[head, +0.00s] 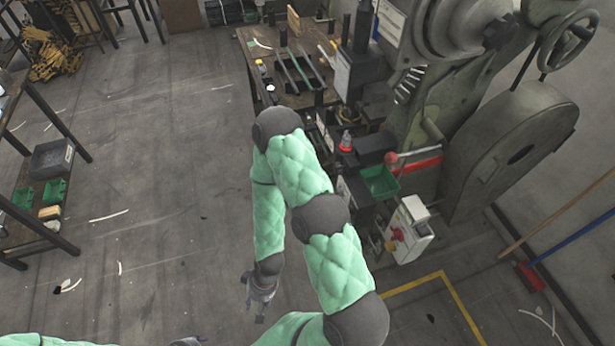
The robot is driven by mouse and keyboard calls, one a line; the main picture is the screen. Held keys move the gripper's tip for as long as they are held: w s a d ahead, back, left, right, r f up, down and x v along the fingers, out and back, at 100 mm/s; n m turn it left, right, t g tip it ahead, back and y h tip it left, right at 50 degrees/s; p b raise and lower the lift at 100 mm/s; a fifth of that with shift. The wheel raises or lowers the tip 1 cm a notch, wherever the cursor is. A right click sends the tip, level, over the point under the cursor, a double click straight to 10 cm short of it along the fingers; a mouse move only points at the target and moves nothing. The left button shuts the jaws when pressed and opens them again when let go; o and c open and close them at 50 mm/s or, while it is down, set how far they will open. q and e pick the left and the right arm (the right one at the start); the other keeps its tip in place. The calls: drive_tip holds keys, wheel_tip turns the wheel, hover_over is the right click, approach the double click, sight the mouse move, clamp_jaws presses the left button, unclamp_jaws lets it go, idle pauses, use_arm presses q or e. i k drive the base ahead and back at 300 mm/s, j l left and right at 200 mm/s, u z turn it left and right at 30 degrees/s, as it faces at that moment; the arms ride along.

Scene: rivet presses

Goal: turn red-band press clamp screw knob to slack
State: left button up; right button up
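The press (515,150) is a large grey-green machine at the right with a handwheel. A red band (418,166) shows low on its body, beside a lever with a red ball end (391,158). I cannot make out the clamp screw knob for certain; my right arm hides part of the press front. My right gripper (256,298) hangs low over the floor, left of the press and well apart from it. It is small, and its finger opening is unclear. My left gripper (188,341) barely shows at the bottom edge.
A workbench (222,78) with tools and a black tray stands behind my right arm. A green bin (380,181) and a white switch box (409,230) sit at the press front. A broom (530,275) leans at the right. The floor at left centre is mostly free.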

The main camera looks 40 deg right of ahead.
sight(337, 167)
drive_tip(key=i+j+z, duration=0.35)
drive_tip(key=i+j, duration=0.4)
drive_tip(key=i+z, duration=0.8)
drive_tip(key=i+j+z, duration=0.25)
drive_tip(key=z, duration=0.15)
drive_tip(key=i+j+z, duration=0.4)
drive_tip(key=i+z, duration=0.15)
drive_tip(key=z, duration=0.3)
drive_tip(key=i+j+z, duration=0.1)
drive_tip(key=z, duration=0.35)
drive_tip(key=j+z, duration=0.2)
drive_tip(key=z, duration=0.25)
drive_tip(key=i+j+z, duration=0.1)
drive_tip(key=z, duration=0.35)
drive_tip(key=j+z, duration=0.3)
drive_tip(key=z, duration=0.15)
